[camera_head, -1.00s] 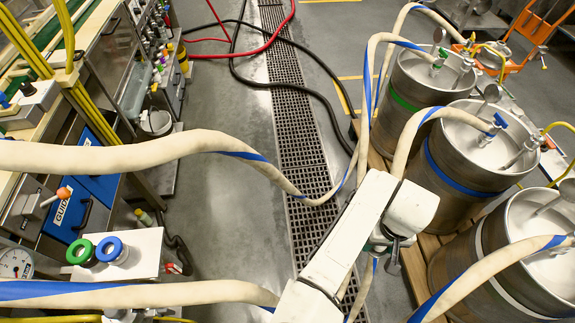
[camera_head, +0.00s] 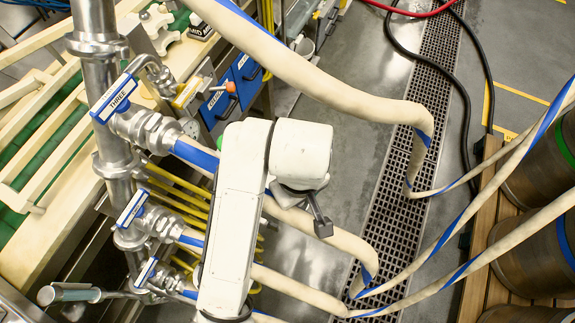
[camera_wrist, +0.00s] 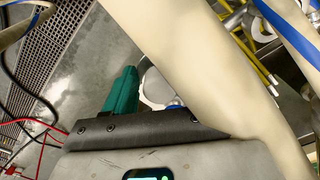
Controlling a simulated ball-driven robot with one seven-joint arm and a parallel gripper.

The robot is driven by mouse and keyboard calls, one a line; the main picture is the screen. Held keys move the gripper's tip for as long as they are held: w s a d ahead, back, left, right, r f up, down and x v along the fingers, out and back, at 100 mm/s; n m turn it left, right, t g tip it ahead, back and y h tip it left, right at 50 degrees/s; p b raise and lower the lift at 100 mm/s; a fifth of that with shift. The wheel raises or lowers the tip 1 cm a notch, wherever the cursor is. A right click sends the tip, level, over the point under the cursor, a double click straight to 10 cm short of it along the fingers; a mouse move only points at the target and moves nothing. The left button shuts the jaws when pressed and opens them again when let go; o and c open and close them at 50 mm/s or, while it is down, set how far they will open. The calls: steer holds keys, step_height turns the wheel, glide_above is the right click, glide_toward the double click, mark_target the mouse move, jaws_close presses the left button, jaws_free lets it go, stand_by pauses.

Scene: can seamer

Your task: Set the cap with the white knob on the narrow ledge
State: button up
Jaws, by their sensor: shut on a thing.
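My gripper (camera_wrist: 140,115) shows in the wrist view, with a teal finger on the left and a dark bar across its base. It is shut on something. A beige hose (camera_wrist: 190,65) crosses close in front and hides the right side of the jaws. A pale grey round thing (camera_wrist: 154,88) shows just right of the teal finger, with a bit of blue below it. I cannot tell whether this is the held thing. I make out no white knob and cannot pick out the narrow ledge in either view. My arm hides part of the head view.
Beige hoses with blue stripes (camera_head: 350,95) run across the space around my arm. Steel pipes with a valve tagged THREE (camera_head: 117,97) stand at left, beside a machine with blue panels (camera_head: 246,72). Steel kegs (camera_head: 540,250) stand at right. A floor grate (camera_head: 420,120) runs between.

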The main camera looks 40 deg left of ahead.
steer(key=shift+s+a, duration=0.3)
steer(key=shift+a, duration=0.05)
steer(key=w+a+f+b, duration=0.1)
steer(key=w+a+b, duration=0.1)
steer(key=w+a+f+b, duration=0.1)
steer(key=a+f+b, duration=0.1)
steer(key=b, duration=0.1)
steer(key=w+a+f+b, duration=0.1)
steer(key=w+a+b, duration=0.1)
steer(key=a+b, duration=0.1)
steer(key=shift+w+f, duration=0.3)
steer(key=shift+w, duration=0.05)
steer(key=a+f+b, duration=0.1)
steer(key=w+f+b, duration=0.1)
steer(key=b, duration=0.1)
steer(key=a+f+b, duration=0.1)
steer(key=shift+w+a+f+b, duration=0.3)
steer(key=shift+w+f+b, duration=0.05)
steer(key=shift+b, duration=0.05)
steer(key=shift+w+a+p, duration=0.15)
steer(key=shift+a+p, duration=0.1)
steer(key=shift+p, duration=0.05)
steer(key=shift+w+a+f, duration=0.15)
steer(key=shift+a+f, duration=0.05)
steer(key=shift+f, duration=0.1)
steer(key=shift+w+a+f, duration=0.2)
steer(key=shift+a+f, duration=0.05)
steer(key=shift+f, duration=1.65)
steer(key=shift+f, duration=0.1)
